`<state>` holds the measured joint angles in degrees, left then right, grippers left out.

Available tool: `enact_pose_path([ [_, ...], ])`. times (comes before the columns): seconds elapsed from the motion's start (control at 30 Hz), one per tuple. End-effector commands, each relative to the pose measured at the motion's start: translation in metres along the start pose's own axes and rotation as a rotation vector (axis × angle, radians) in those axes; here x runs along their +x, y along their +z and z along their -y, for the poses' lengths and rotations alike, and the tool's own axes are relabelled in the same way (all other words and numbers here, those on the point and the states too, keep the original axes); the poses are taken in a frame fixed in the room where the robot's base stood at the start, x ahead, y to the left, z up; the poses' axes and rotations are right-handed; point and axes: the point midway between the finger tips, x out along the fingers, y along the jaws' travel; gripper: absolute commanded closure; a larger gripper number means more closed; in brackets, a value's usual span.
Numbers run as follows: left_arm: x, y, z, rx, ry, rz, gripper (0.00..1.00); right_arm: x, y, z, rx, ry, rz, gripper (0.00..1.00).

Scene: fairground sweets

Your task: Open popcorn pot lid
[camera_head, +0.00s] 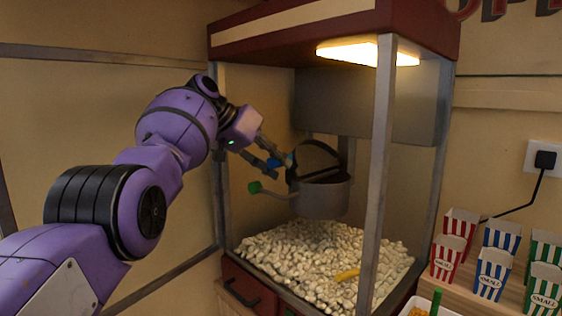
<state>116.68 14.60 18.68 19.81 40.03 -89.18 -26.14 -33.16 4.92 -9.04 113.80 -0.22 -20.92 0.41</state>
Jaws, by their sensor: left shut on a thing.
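The grey popcorn pot (321,200) hangs inside the popcorn machine, above the heap of popcorn. Its dark lid (318,157) stands tilted up at the top of the pot, with a gap between them on the right. A lever with a green knob (254,187) sticks out from the pot to the left. The fingers partly hide the handle. My right gripper is not in view.
The popcorn machine (290,25) has a lit lamp (367,51) and metal corner posts (378,180) around the pot. Striped boxes (492,270) stand on a wooden shelf at right.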

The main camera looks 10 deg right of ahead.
Motion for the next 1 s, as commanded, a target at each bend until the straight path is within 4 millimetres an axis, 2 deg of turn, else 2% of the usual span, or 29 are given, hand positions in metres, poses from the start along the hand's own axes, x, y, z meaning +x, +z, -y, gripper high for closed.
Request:
enact_pose_path([
  [0.3,0.0045,0.0043,0.0001,-0.001,0.006,0.011,1.00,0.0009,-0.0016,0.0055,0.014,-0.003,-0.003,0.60],
  [0.33,0.0045,0.0044,0.0001,-0.001,0.006,0.012,0.76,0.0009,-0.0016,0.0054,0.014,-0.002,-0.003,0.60],
  [0.47,0.0037,0.0034,0.0000,-0.001,0.005,0.009,0.60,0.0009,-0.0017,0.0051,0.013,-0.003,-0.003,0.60],
  [1.0,0.0017,0.0004,-0.0012,0.004,-0.001,0.003,0.60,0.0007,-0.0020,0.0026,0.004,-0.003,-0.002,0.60],
])
